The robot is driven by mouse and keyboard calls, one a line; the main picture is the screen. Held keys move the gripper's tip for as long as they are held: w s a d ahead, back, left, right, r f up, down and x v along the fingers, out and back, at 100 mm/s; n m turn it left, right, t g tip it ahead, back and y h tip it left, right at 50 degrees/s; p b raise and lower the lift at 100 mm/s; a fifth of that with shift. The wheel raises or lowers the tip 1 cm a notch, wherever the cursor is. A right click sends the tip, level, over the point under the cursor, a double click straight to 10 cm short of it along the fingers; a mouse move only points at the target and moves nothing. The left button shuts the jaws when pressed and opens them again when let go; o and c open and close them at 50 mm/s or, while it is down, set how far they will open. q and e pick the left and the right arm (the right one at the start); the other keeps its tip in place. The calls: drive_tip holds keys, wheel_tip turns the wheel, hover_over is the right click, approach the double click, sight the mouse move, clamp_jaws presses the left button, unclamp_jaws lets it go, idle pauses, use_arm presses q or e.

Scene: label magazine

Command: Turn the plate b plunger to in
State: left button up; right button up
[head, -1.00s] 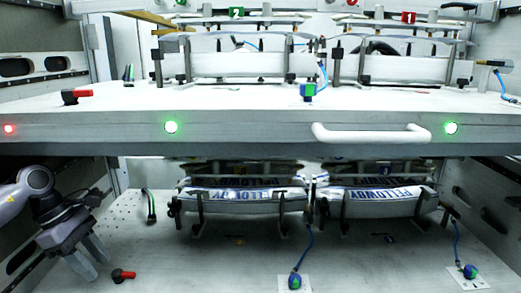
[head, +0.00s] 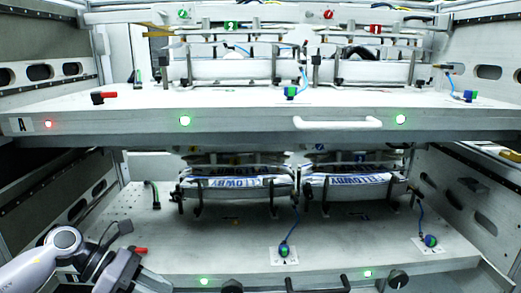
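The upper plate (head: 60,125) carries an "A" label at its left front corner. The lower plate (head: 190,262), which I take to be plate b, shows no readable label. Two dark round knobs sit on its front edge, one left of centre (head: 232,286) and one at the right (head: 398,279). Either may be the plunger; I cannot tell its position. My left gripper (head: 128,272) is at the lower left, near the lower plate's front left corner and apart from both knobs. Its fingertips are not clear. My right gripper is not in view.
A red-handled valve (head: 139,250) lies close to my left gripper. A black handle (head: 318,284) is between the knobs. Blue-green fittings (head: 284,250) (head: 430,241) with hoses stand on the lower plate. The upper plate's white handle (head: 323,123) juts forward.

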use_arm(q)
drive_tip(key=s+d+r+n+t+h+p, duration=0.25)
drive_tip(key=d+n+t+h, duration=0.35)
drive_tip(key=d+n, duration=0.5)
drive_tip(key=s+a+f+m+t+y+p, duration=0.1)
drive_tip(key=s+a+f+m+y, duration=0.3)
drive_tip(key=m, duration=1.3)
drive_tip(key=s+a+f+m+t+y+p, duration=0.2)
drive_tip(key=s+a+f+m+y+p, duration=0.2)
drive_tip(key=s+f+m+y, duration=0.6)
wheel_tip(320, 180, down, 2)
drive_tip(key=s+m, duration=0.1)
drive_tip(key=m, duration=0.7)
drive_tip(key=shift+s+f+y, duration=0.15)
drive_tip(key=shift+f+y, duration=0.05)
drive_tip(key=shift+y, duration=0.2)
